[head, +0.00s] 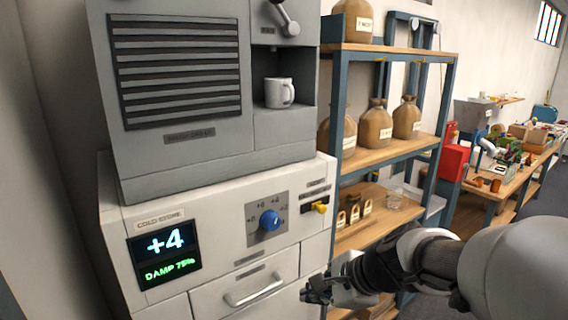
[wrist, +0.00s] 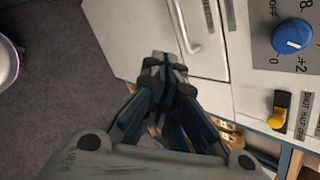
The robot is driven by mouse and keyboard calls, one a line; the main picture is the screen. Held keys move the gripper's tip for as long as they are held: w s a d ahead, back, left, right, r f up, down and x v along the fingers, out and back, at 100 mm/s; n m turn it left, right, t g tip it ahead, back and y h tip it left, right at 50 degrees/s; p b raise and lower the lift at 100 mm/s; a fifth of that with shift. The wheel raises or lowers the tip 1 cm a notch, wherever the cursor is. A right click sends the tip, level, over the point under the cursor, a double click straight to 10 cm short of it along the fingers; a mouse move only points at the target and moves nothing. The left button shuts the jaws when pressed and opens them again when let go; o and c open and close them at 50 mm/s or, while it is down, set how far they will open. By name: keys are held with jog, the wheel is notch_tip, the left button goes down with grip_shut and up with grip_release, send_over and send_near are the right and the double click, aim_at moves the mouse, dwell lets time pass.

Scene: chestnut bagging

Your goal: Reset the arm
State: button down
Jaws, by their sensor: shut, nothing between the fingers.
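My gripper (head: 318,291) is at the lower middle of the head view, in front of the cold store's lower right side. In the wrist view my gripper (wrist: 166,62) points toward the white cabinet front, its fingers together and empty. My arm (head: 420,262) reaches in from the right edge of the head view. No object is held.
The cold store (head: 220,216) has a lit display (head: 165,255) reading +4 and DAMP 75%, a blue knob (head: 269,220), a yellow switch (head: 320,208) and a drawer handle (head: 254,290). A shelf (head: 395,147) with sacks stands right of it. A workbench (head: 520,170) is farther back.

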jog(key=s+d+n+h+b, duration=0.1)
jog(key=s+d+n+h, duration=0.1)
jog(key=s+n, duration=0.6)
jog(key=s+d+f+n+g+h+b, duration=0.1)
jog(key=s+d+n+h, duration=0.2)
jog(key=s+n, duration=0.6)
jog(key=s+d, duration=0.2)
jog(key=s, duration=0.3)
jog(key=shift+s+d+f+b, duration=0.15)
jog(key=shift+s+f+b, duration=0.05)
jog(key=shift+s+b, duration=0.15)
